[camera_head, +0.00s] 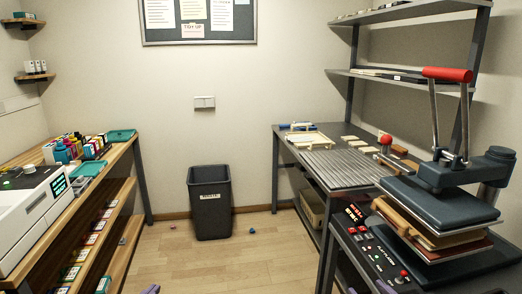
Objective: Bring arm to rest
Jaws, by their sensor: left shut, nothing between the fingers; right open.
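A small purple tip of my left gripper (150,289) shows at the bottom edge, left of the middle. It is shut and empty. A small purple tip of my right gripper (352,290) shows at the bottom edge, right of the middle, low beside the right bench. It is open. The rest of both grippers and both arms is cut off below the picture. No object shows at either tip.
A printer (35,208) and several colored bottles stand on the left bench (124,150). A black bin (209,205) stands at the back. The floor (240,265) between is mostly clear.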

